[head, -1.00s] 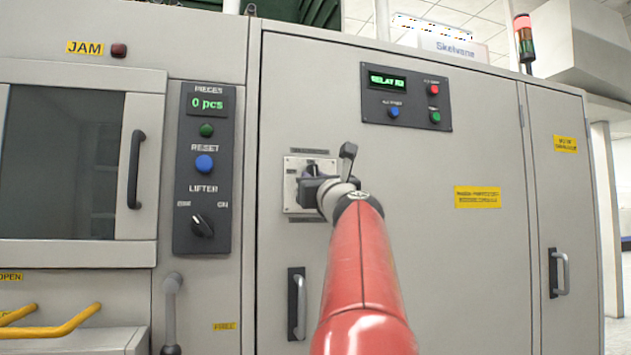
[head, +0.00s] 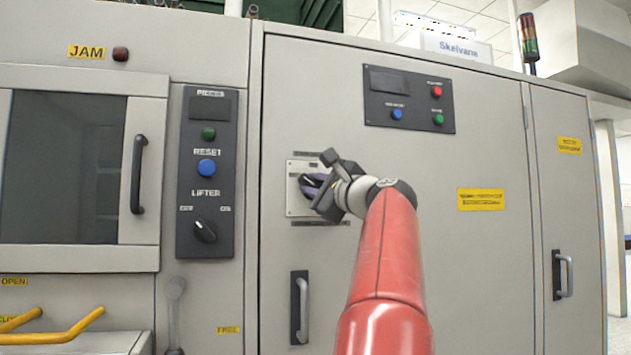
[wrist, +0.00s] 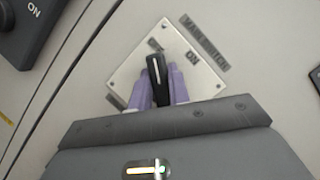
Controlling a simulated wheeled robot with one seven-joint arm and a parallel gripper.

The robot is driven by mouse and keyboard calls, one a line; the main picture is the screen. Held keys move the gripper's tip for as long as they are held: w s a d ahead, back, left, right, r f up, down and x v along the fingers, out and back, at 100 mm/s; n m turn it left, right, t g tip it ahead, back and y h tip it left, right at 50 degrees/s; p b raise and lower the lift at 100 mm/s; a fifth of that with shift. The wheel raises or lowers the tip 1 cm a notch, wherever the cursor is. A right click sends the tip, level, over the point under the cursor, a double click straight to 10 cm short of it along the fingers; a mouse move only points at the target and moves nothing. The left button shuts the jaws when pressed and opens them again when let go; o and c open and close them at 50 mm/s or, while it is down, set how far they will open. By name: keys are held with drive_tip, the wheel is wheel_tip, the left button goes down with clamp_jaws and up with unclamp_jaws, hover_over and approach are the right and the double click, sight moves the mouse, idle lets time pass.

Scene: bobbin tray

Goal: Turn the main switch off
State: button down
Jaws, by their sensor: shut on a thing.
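The main switch is a black handle with a white line (wrist: 157,82) on a pale square plate (wrist: 204,68) in the wrist view. Its tip points at the marking left of the word ON; that marking is partly hidden. My gripper (wrist: 161,88) has its two purple fingers shut on the handle, one on each side. In the head view the switch plate (head: 294,202) is on the grey cabinet door, and my gripper (head: 312,187) is turned at it, covering part of the plate.
The cabinet's upper panel (head: 408,98) has a dark display and several buttons. The panel on the left (head: 205,172) also has a dark display, with a lifter knob (head: 204,230) below. The signal tower (head: 528,40) looks unlit. Door handles (head: 300,307) and yellow bars (head: 60,330) stick out.

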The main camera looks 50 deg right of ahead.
drive_tip(key=n, duration=0.2)
drive_tip(key=n+g+y, duration=0.1)
drive_tip(key=n, duration=0.1)
drive_tip(key=n+g, duration=0.1)
drive_tip(key=n, duration=0.1)
drive_tip(key=shift+f+n+y, duration=0.3)
drive_tip(key=shift+y, duration=0.1)
idle(0.3)
drive_tip(key=c, duration=1.3)
unclamp_jaws()
drive_tip(key=shift+a, duration=0.1)
drive_tip(key=s, duration=0.5)
drive_tip(key=s+b, duration=0.1)
drive_tip(key=s, duration=0.1)
drive_tip(key=shift+s+a, duration=0.3)
drive_tip(key=shift+a, duration=0.1)
